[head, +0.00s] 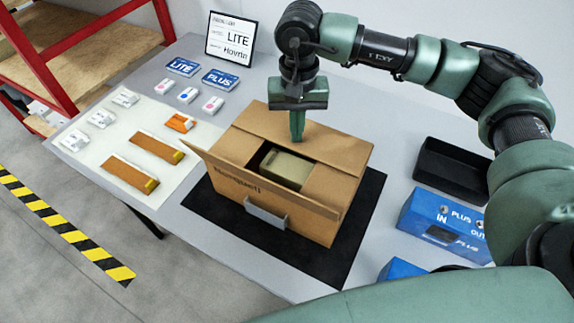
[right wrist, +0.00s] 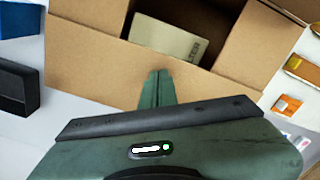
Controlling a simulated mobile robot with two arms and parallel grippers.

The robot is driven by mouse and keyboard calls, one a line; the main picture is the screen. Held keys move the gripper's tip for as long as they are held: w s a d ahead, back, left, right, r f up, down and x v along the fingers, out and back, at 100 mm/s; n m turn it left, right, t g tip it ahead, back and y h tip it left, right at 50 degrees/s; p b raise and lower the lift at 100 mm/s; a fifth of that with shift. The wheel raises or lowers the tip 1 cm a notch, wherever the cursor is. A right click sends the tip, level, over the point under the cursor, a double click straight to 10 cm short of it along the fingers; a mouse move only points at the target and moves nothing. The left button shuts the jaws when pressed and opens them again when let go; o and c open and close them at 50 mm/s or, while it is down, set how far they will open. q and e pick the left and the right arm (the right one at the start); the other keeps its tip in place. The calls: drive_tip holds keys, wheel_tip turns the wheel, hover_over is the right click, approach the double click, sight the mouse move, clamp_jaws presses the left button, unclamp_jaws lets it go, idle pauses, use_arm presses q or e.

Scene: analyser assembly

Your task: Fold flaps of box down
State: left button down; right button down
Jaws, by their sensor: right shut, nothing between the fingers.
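The cardboard box (head: 341,150) stands on a black mat on the table. Its left, right and far top flaps appear folded inward, leaving an opening in the middle. A beige-green device (head: 286,168) sits inside and also shows in the right wrist view (right wrist: 166,38). My right gripper (head: 297,138) is shut and empty, pointing down at the far flap (right wrist: 110,66); I cannot tell whether its fingertips touch it. My left gripper is out of view.
The black mat (head: 357,240) surrounds the box. A white sheet with small parts (head: 155,147) lies to the left. A black tray (head: 450,168) and blue holders (head: 440,222) stand to the right. A framed sign (head: 231,40) stands behind.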

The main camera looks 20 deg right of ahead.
wheel_tip(320, 180, up, 8)
drive_tip(key=p, duration=0.3)
drive_tip(key=shift+f, duration=0.2)
